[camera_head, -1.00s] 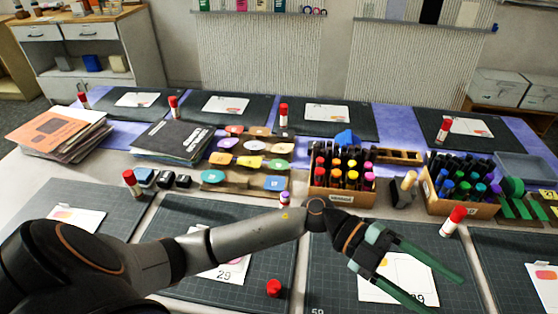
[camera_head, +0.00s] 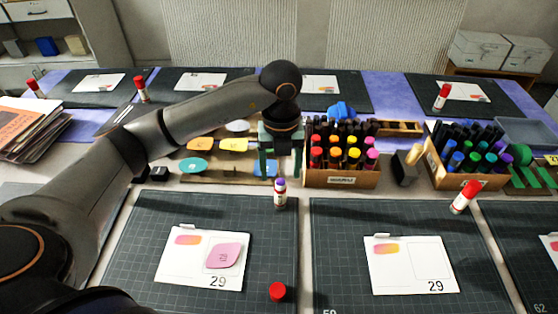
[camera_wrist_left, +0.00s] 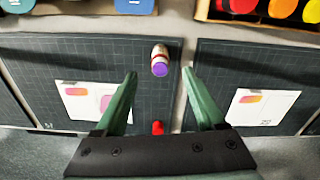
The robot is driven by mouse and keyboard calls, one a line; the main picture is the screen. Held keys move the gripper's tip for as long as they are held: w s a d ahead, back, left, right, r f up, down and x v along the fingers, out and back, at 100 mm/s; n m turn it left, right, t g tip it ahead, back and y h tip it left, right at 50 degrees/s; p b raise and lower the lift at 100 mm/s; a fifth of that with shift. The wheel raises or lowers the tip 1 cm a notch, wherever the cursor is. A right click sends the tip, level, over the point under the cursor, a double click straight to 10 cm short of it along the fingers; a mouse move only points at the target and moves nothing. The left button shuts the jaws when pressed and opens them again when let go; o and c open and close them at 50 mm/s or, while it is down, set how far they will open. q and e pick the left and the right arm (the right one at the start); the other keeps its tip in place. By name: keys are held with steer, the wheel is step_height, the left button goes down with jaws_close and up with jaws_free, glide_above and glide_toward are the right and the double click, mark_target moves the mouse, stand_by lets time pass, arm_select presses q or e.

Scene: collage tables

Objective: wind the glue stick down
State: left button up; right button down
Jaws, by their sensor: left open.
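The uncapped glue stick (camera_head: 280,194) stands upright at the back edge of the middle mat, its purple glue showing on top. In the left wrist view the glue stick (camera_wrist_left: 160,60) shows between and just beyond my fingertips. My left gripper (camera_head: 280,173) is open and empty, its green fingers pointing down behind or above the glue stick; the exact gap is unclear. The left wrist view shows its two fingers (camera_wrist_left: 160,75) apart. A red cap (camera_head: 277,291) lies on the front of the same mat. My right gripper is not in view.
A crate of markers (camera_head: 340,180) stands close right of my gripper. Stamp pads (camera_head: 195,165) lie to its left. A card with a pink paper shape (camera_head: 202,257) lies on the middle mat (camera_head: 130,240).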

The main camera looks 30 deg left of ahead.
mark_target(280, 197)
arm_select(q)
step_height(280, 197, down, 10)
steer(key=shift+f, duration=0.15)
steer(key=shift+c, duration=0.3)
jaws_close()
stand_by(1.0)
